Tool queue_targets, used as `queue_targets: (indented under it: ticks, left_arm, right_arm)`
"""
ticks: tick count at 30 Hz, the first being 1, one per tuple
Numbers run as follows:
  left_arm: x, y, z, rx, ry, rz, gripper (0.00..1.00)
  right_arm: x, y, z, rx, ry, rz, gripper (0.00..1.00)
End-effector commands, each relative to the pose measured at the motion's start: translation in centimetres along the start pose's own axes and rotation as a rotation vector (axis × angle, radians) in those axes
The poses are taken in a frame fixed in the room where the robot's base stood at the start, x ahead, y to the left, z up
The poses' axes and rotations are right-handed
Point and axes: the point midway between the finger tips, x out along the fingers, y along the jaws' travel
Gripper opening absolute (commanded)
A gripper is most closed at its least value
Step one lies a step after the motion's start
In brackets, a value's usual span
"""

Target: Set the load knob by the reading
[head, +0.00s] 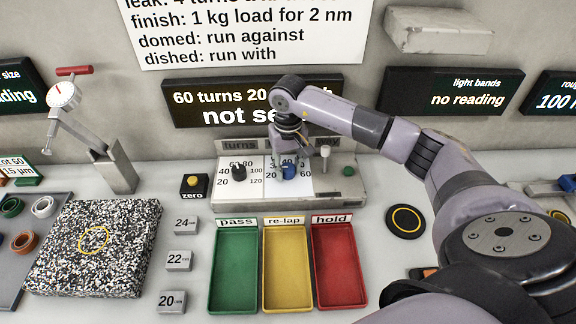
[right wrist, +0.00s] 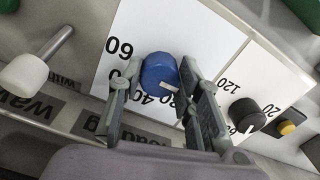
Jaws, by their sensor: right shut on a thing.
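A white pointer line on the knob points to the lower right, near the printed 40. Part of the scale is hidden by the fingers. The light bands display (head: 450,92) says "no reading". My left gripper is out of view.
A black turns knob (head: 239,172) is left of the blue one. A pale lever (head: 325,153) stands to its right. A wall display (head: 225,105) reads "60 turns 20", partly hidden by my arm. Green (head: 234,308), yellow (head: 286,308) and red (head: 340,304) trays stand in front.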

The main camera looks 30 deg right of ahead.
Motion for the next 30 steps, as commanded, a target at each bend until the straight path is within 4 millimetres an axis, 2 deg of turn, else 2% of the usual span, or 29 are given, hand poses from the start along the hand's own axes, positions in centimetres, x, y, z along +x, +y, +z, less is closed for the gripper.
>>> queue_targets:
  ticks: [9,20,30]
  left_arm:
    - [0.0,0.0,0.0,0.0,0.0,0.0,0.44]
    - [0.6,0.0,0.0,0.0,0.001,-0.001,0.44]
    - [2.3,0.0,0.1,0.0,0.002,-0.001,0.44]
  right_arm:
    - [0.0,0.0,0.0,0.0,0.0,0.0,0.04]
    - [0.0,0.0,-0.1,0.064,0.002,-0.001,0.04]
    - [0.2,0.0,-0.1,0.317,0.002,-0.001,0.04]
